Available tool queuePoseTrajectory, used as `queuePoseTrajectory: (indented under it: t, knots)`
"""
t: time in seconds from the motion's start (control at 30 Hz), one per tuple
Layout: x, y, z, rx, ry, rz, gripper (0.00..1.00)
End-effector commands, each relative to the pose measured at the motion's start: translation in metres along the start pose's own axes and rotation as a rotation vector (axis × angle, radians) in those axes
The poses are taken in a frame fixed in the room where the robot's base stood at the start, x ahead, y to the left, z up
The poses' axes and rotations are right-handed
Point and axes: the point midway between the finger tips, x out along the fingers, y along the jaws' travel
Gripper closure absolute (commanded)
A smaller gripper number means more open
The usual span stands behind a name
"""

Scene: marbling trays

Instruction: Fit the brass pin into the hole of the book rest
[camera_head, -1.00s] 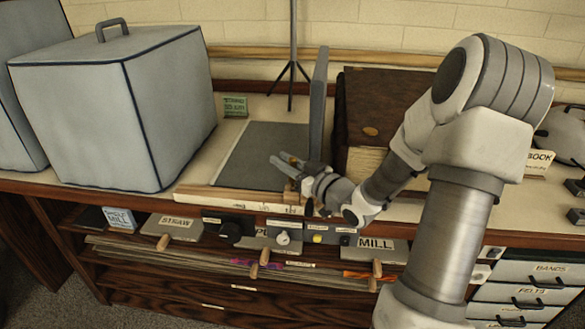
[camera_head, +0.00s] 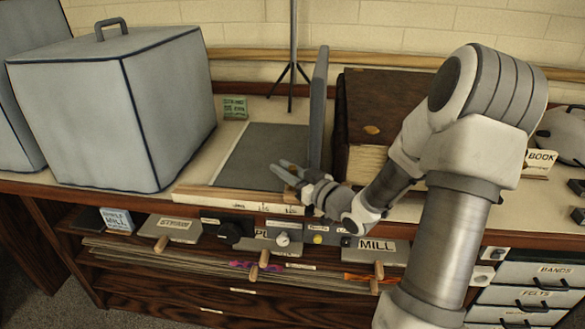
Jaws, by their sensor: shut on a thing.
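My gripper (camera_head: 284,173) is low over the front right part of a dark grey flat bed (camera_head: 255,150). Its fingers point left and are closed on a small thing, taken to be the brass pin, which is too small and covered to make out. The bed lies on a pale base (camera_head: 200,197), with an upright grey board (camera_head: 318,105) at its right edge; this looks like the book rest. I cannot make out its hole. Whether the pin touches the rest cannot be told.
A big grey covered box (camera_head: 120,110) stands at left. A thick brown book (camera_head: 385,100) lies right of the upright board, close to my arm. A thin black stand (camera_head: 292,65) is behind. Drawers with wooden handles (camera_head: 264,258) lie below the counter edge.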

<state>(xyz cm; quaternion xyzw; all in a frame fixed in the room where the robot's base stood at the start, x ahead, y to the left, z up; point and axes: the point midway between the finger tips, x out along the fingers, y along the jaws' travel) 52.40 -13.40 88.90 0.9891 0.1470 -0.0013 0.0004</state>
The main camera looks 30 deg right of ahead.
Motion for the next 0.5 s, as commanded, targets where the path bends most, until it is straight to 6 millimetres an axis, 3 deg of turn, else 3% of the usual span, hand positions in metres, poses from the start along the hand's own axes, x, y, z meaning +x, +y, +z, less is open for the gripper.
queuePoseTrajectory:
  t: [0.27,0.3,0.47,0.5]
  knots:
    - [0.0,0.0001,0.0028,0.0,0.0,0.0,1.0]
    - [0.0,0.0001,0.0028,0.0,0.0,0.0,0.71]
    - [0.0,0.0001,0.0028,0.0,0.0,0.0,0.42]
    - [0.0,0.0001,0.0028,0.0,0.0,0.0,0.42]
